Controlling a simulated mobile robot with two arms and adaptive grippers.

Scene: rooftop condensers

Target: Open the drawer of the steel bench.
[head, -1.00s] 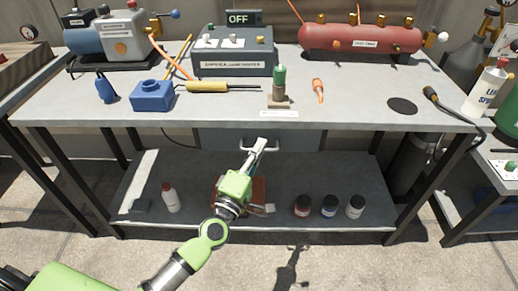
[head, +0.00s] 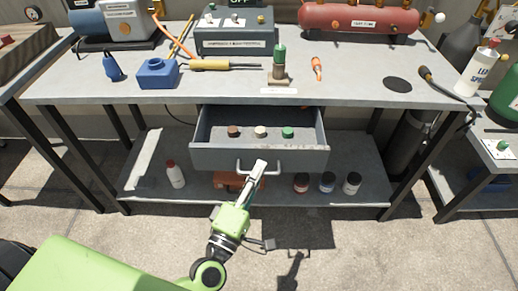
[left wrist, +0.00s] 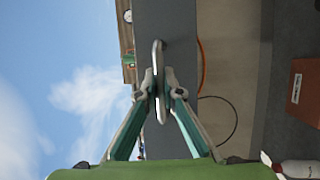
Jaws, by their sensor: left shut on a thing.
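The steel bench (head: 330,88) stands ahead with its grey drawer (head: 300,158) pulled out under the top. Several small items with brown, cream and green tops stand in the drawer. My left gripper (head: 258,168) is shut on the drawer's metal handle (head: 243,168). In the left wrist view the fingers of my left gripper (left wrist: 161,90) close around the handle (left wrist: 157,56), in front of the grey drawer front (left wrist: 180,30). My right gripper is not in view.
The lower shelf (head: 150,190) holds a white bottle with a red cap (head: 175,175), a reddish-brown box (head: 226,181) partly hidden by my gripper, and several jars (head: 328,182) at right. A side table (head: 490,150) stands at the right. The floor before the bench is open.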

